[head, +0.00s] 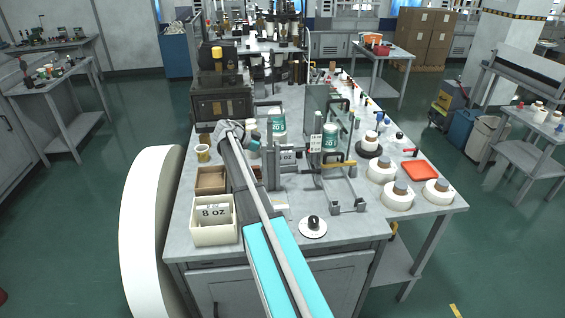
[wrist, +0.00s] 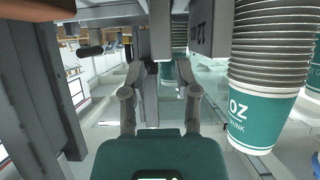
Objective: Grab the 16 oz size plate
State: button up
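My gripper is at the far end of my arm in the head view, beside the cup-forming stand on the workbench (head: 185,243). In the wrist view my gripper (wrist: 161,72) has its two fingers apart with a gap between them. A grey upright part (wrist: 160,30) stands just beyond the fingertips; I cannot tell whether they touch it. A grey block (wrist: 205,28) with a dark upside-down marking, perhaps 12, is to its right. A label plate (head: 213,212) reading 8 OZ sits in a cream bin (head: 214,235). I cannot pick out a plate marked 16 oz.
A stack of green and white cups (wrist: 262,105) is close on the gripper's right in the wrist view. Green cups (head: 278,127) also stand on the bench. A brown open box (head: 211,180), white rolls (head: 397,196) and a red tray (head: 420,170) lie around the stand.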

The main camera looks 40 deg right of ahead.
aim_at(282, 152)
jog(key=shift+b+x, duration=1.35)
jog(key=shift+x, duration=1.3)
jog(key=shift+w, duration=0.2)
grip_shut()
